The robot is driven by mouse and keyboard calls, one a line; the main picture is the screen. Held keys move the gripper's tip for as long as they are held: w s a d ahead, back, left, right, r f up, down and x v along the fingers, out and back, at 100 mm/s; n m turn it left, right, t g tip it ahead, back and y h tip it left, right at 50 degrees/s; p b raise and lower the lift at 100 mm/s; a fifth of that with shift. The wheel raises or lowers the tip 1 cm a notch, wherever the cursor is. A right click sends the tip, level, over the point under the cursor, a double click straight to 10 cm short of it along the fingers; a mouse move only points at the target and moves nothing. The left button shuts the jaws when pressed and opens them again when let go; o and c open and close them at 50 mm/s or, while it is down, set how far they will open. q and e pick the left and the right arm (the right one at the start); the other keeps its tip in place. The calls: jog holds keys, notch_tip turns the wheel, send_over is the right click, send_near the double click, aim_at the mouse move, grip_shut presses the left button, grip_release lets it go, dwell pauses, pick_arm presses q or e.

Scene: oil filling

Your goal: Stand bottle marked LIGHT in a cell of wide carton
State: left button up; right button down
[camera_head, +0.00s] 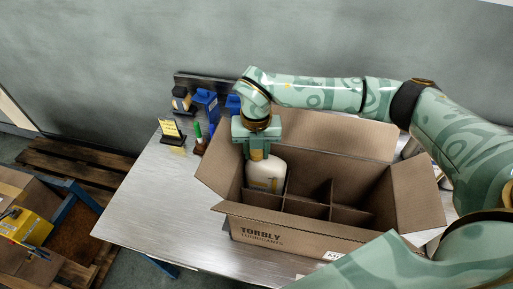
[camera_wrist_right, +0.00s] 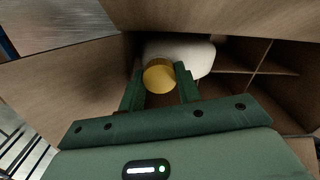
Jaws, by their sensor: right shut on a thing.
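The wide carton (camera_head: 290,232), brown with TORBLY LUBRICANTS on its front, stands open on the metal table with its flaps spread. Dividers split it into several cells. A white bottle (camera_head: 268,174) with a yellow cap is upright at the carton's left rear; its label is too small to read. My right gripper (camera_head: 258,152) is shut on the bottle's cap end from above. In the right wrist view, the fingers sit on both sides of the yellow cap (camera_wrist_right: 159,76). The bottle's base is hidden by the carton and dividers, so I cannot tell whether it touches the floor.
Blue fixtures (camera_head: 206,103), a small black-and-yellow sign (camera_head: 172,132) and a green-topped bottle (camera_head: 199,136) stand left of the carton at the back. The table (camera_head: 150,205) is clear at the front left. Carton flaps surround the gripper.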

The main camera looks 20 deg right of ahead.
jog(key=shift+f+b, duration=0.65)
jog(key=shift+f, duration=0.65)
jog(key=c, duration=0.9)
grip_release()
